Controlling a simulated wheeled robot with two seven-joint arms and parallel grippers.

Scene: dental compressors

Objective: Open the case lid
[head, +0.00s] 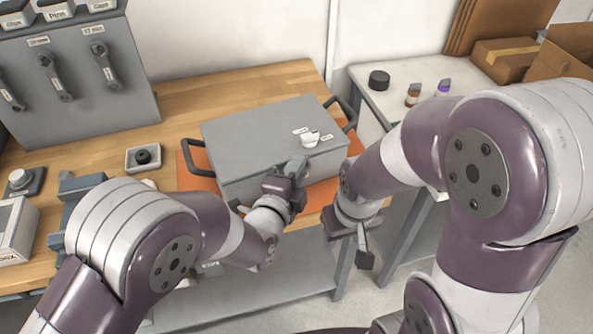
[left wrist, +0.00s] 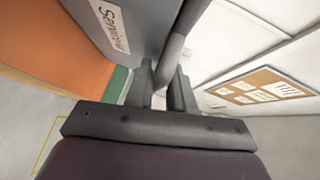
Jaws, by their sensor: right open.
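The grey case (head: 268,138) sits on an orange mat (head: 190,183) on the wooden workbench. Its lid is closed, with a white latch-like piece and small labels on top. Dark handles stand at its left and right ends. My left gripper (head: 296,168) is at the front edge of the lid. In the left wrist view, a grey bar (left wrist: 178,50) at the case runs between the close-set fingers of my left gripper (left wrist: 162,90). A labelled grey wall of the case (left wrist: 125,25) is beside it. My right gripper (head: 352,244) is open and empty, in front of the bench, right of the case.
A small tray with a black knob (head: 143,157) lies left of the case. A white side table (head: 400,85) holds a black puck and small bottles. Cardboard boxes (head: 505,62) are at the back right.

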